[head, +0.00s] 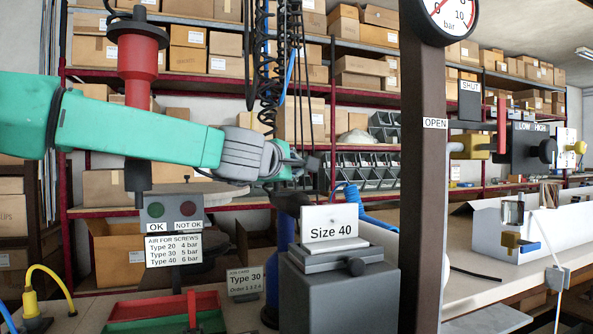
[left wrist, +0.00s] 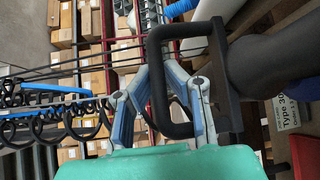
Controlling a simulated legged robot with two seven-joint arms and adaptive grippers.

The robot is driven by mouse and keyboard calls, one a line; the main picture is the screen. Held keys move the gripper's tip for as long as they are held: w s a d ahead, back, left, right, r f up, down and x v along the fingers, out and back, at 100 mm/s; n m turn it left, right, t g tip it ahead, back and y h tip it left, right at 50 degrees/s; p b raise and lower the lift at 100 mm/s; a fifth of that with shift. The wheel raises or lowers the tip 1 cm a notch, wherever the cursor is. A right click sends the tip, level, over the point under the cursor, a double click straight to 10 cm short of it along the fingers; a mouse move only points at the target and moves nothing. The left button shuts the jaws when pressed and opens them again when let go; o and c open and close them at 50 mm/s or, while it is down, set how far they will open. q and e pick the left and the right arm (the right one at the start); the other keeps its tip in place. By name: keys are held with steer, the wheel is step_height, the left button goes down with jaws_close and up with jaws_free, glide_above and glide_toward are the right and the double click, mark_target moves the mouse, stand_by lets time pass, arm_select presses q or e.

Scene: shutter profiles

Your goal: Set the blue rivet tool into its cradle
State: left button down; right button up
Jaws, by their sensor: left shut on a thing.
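The blue rivet tool (head: 286,232) stands upright behind the grey "Size 40" block, with a dark top, a blue body and a blue hose running right. The block hides part of its body. My left gripper (head: 303,166) reaches in from the left above the tool. In the left wrist view, my left gripper (left wrist: 157,78) is shut on the black loop handle (left wrist: 180,131), one finger on each side of its bar. The dark tool body (left wrist: 275,68) lies to the right of the handle there. I cannot make out the cradle. My right gripper is not in view.
The grey "Size 40" block (head: 338,300) stands in front of the tool. A dark post with a gauge (head: 422,180) rises to its right. Coiled black hoses (head: 268,75) hang above. A red-and-green tray (head: 165,312) lies front left.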

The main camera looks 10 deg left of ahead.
arm_select(q)
steer(key=shift+d+f, duration=0.25)
steer(key=shift+f, duration=0.3)
steer(key=c, duration=1.6)
jaws_free()
steer(key=shift+s, duration=0.15)
steer(key=shift+c, duration=0.2)
steer(key=shift+o, duration=0.4)
steer(key=shift+a+r, duration=0.2)
steer(key=v, duration=1.2)
steer(key=shift+f, duration=0.1)
